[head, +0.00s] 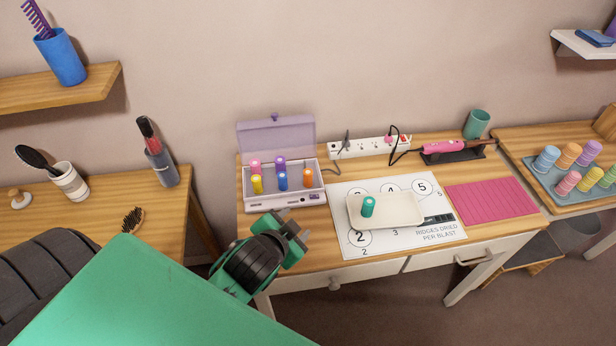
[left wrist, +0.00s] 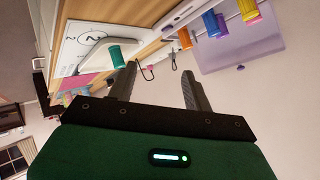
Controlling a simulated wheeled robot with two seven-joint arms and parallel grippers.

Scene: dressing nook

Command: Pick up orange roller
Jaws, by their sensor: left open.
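A small orange roller (head: 308,178) stands upright at the right end of the open lilac-lidded heater box (head: 290,201). It also shows in the left wrist view (left wrist: 185,39), nearest my fingers among the box's rollers. Pink, purple, yellow and blue rollers stand beside it. A larger pale orange roller (head: 569,154) is on the tray at far right. My left gripper (head: 292,223) is open and empty, in front of the box and apart from the orange roller; its two fingers (left wrist: 159,72) show in the left wrist view. My right gripper is not in view.
A cream dish (head: 400,221) with a teal roller (head: 368,206) lies on a numbered white mat (head: 365,246). Behind are a power strip (head: 350,148) and a pink iron (head: 450,146). A pink ridged mat (head: 490,200) lies right. A brush holder (head: 161,167) stands left.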

